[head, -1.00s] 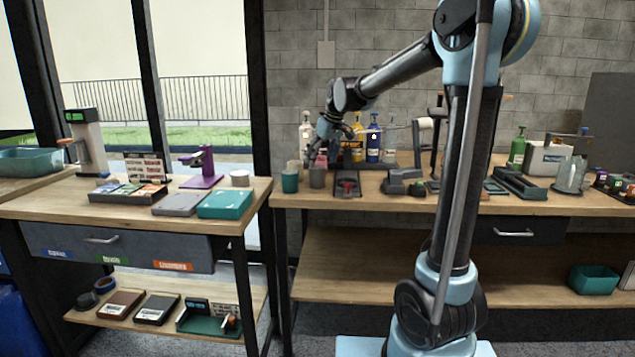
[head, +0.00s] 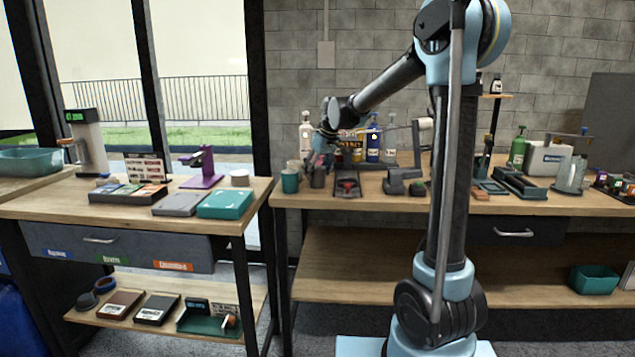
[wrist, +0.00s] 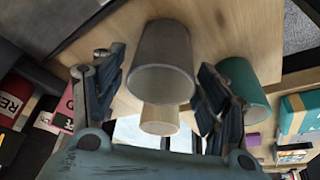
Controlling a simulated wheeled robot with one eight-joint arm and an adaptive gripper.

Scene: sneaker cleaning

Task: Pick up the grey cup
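The grey cup (head: 317,179) stands on the right-hand workbench near its left end, just below my gripper (head: 320,163). In the wrist view the grey cup (wrist: 163,65) lies between the two fingers of my gripper (wrist: 160,75). The fingers are spread, one on each side, with narrow gaps to the cup, so the gripper is open. The hand hides part of the cup's surroundings in the head view.
A teal cup (head: 290,181) stands just left of the grey cup; in the wrist view it (wrist: 246,88) is close outside the right finger. A beige cup (wrist: 160,119) is near the grey cup. A dark tray (head: 347,185) lies to the right, with bottles (head: 373,143) behind.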

